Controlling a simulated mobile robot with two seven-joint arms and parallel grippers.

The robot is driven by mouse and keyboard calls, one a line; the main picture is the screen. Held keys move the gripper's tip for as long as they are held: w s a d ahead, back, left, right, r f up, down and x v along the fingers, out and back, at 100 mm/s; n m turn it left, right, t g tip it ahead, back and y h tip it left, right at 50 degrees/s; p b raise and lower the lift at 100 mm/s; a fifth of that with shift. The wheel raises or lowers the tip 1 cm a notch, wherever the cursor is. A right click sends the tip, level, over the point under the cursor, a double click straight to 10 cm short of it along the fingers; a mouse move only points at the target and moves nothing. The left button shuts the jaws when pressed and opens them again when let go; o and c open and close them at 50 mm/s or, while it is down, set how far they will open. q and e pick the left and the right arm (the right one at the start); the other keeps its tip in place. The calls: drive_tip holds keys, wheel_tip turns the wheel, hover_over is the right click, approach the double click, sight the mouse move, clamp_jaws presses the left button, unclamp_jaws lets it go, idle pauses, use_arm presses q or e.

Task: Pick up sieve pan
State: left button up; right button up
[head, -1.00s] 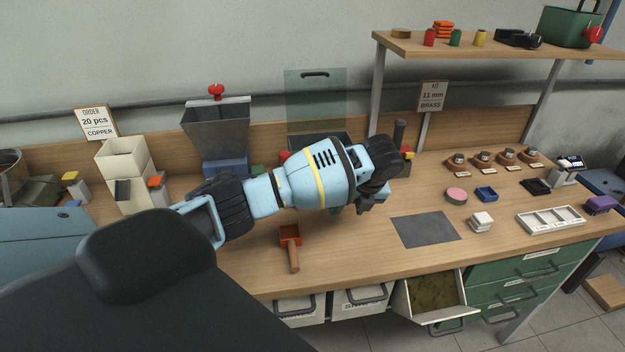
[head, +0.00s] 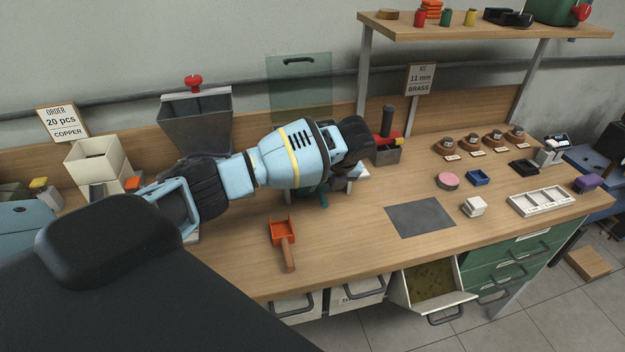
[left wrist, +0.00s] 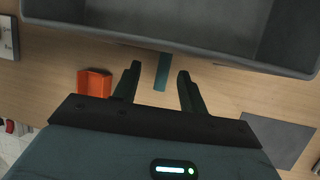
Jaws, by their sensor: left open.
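The sieve pan appears to be the large dark grey pan (left wrist: 205,42) across the top of the left wrist view, seen close up and cut off by the frame. A narrow teal tab (left wrist: 162,74) sticks out from its near side. My left gripper (left wrist: 157,76) is open and empty, with one finger on each side of the tab; I cannot tell whether they touch it. In the head view my left gripper (head: 319,195) is low over the bench, mostly covered by my own forearm. The pan is hidden behind the arm there. My right gripper is not in view.
An orange scoop (head: 284,232) lies on the bench in front of the arm. A dark mat (head: 420,218) lies to its right. A hopper (head: 197,122) with a red knob stands behind my arm. A white compartment tray (head: 541,201) is at right. An open drawer (head: 432,285) juts out below.

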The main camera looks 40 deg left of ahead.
sight(320, 190)
use_arm(q)
drive_tip(key=f, duration=0.1)
drive_tip(key=w+a+f, duration=0.1)
drive_tip(key=f, duration=0.1)
drive_tip(key=shift+w+a+f+b, duration=0.3)
drive_tip(key=shift+w+a+f, duration=0.1)
drive_tip(key=shift+a+f, duration=0.15)
drive_tip(key=shift+f, duration=0.15)
drive_tip(key=shift+c, duration=0.4)
clamp_jaws()
